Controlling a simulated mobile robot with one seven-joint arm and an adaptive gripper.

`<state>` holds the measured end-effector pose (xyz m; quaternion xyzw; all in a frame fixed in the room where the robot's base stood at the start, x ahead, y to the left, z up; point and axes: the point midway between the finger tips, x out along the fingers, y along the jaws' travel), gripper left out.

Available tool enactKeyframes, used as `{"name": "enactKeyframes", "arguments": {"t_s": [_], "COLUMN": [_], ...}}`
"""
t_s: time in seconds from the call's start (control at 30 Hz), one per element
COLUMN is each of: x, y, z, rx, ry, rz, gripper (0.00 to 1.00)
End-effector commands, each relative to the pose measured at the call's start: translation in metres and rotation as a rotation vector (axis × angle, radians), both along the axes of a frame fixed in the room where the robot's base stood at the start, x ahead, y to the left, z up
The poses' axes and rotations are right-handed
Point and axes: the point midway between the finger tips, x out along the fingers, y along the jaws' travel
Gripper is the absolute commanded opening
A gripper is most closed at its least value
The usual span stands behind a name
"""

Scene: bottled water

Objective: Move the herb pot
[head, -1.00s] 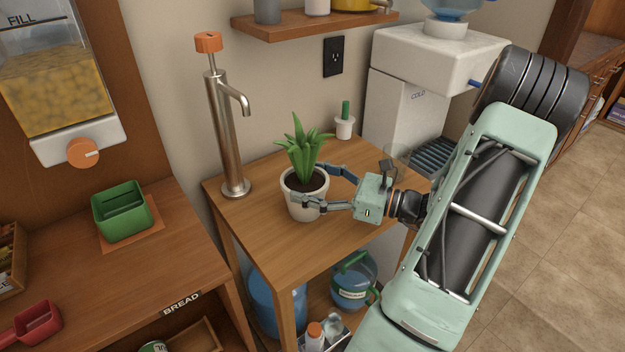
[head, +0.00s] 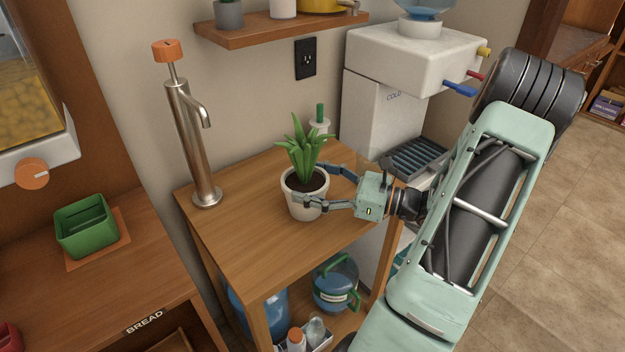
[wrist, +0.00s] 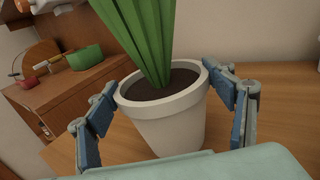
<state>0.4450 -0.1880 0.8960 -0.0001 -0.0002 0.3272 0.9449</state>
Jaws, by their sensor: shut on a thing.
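The herb pot (head: 305,207) is a white tapered pot with dark soil and upright green leaves (head: 304,152). It stands upright at the wooden stand (head: 245,235), over its top; I cannot tell whether its base touches the wood. My gripper (head: 313,184) is shut on the pot, with one finger on each side near the rim. In the wrist view the pot (wrist: 168,126) sits between the two blue-grey fingers (wrist: 162,82), and its leaves run out of the top of the picture.
A metal tap (head: 190,140) with an orange knob stands at the stand's left. A white water dispenser (head: 405,65) is behind right. A small white holder (head: 319,126) is behind the pot. A green box (head: 86,228) sits on the left counter. Bare wood lies left of the pot.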

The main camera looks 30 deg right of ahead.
Motion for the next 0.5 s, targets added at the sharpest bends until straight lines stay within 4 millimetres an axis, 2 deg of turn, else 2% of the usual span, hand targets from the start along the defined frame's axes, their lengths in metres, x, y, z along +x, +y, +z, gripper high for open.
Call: {"name": "enactKeyframes", "arguments": {"t_s": [0.47, 0.5], "x": [0.0004, 0.0004], "y": [0.0007, 0.0007], "z": [-0.0006, -0.0005], "rx": [-0.001, -0.001], "ry": [0.0, 0.0], "rz": [0.003, 0.003], "gripper": [0.34, 0.8]}}
